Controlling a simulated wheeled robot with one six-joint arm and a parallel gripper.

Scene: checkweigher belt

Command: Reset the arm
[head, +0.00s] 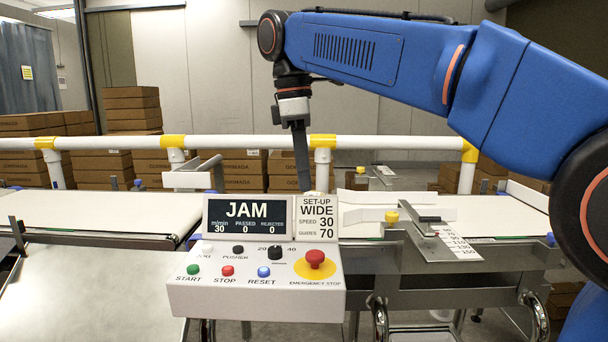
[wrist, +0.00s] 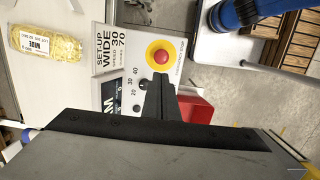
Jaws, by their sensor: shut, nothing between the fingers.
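My blue arm reaches in from the right in the head view. My gripper (head: 304,188) points down just behind the top of the control panel (head: 255,300), its fingers together and empty. In the wrist view, my gripper (wrist: 158,78) appears in front of the panel, near the red emergency stop (wrist: 160,57). In the head view the panel's screen (head: 248,215) reads JAM, with speed 30 and zero passed and rejected. A set-up card (head: 317,216) reads WIDE, speed 30, guides 70. Green START, red STOP and blue RESET (head: 264,272) buttons line the panel front.
A yellow bag (wrist: 45,43) with a WIDE label lies on the pale belt in the wrist view. White belts (head: 100,209) run left and right behind the panel. A white rail (head: 240,142) with yellow joints crosses behind, before stacked cartons (head: 132,103).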

